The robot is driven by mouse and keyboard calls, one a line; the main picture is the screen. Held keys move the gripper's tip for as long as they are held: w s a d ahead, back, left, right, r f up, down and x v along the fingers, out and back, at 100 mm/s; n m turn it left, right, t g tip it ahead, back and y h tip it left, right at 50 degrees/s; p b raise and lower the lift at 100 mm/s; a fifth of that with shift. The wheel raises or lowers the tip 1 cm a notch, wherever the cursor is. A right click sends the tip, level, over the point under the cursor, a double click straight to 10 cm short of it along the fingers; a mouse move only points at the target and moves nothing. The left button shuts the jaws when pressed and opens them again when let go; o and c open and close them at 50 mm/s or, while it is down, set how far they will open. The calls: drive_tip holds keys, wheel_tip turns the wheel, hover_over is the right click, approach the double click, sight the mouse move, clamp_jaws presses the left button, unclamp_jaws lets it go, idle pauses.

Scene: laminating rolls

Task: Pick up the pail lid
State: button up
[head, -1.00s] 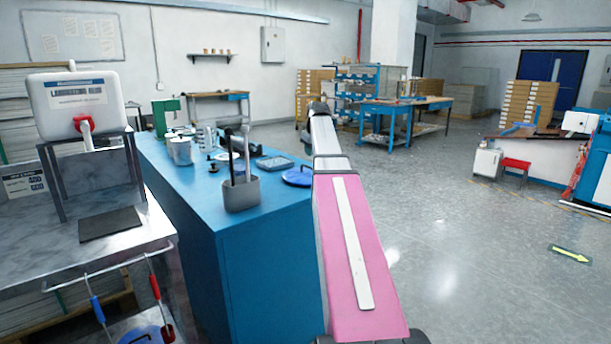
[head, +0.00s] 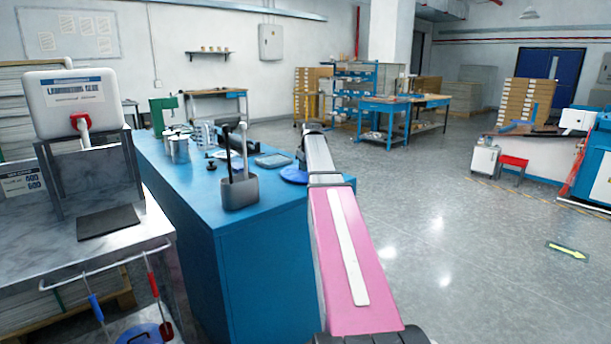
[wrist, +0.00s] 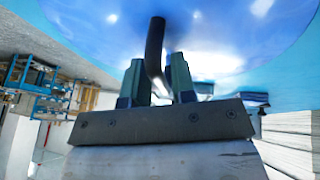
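The pail lid (head: 291,175) is a round blue disc on the blue bench, partly hidden behind my arm in the head view. In the wrist view the glossy blue lid (wrist: 225,25) fills the upper part of the picture, with its dark bar handle (wrist: 155,45) standing out toward me. My gripper (wrist: 158,72) has one finger on each side of the handle. The fingers look open, with a small gap visible on the right side of the handle; contact on the left is unclear. In the head view my fingertips are hidden by my arm.
The blue bench (head: 262,245) also holds a grey tool holder (head: 239,192), a grey tray (head: 273,161) and metal cans (head: 179,150). A metal table (head: 105,250) with a white device (head: 75,103) stands at left.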

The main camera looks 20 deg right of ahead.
clamp_jaws()
drive_tip(key=shift+r, duration=0.1)
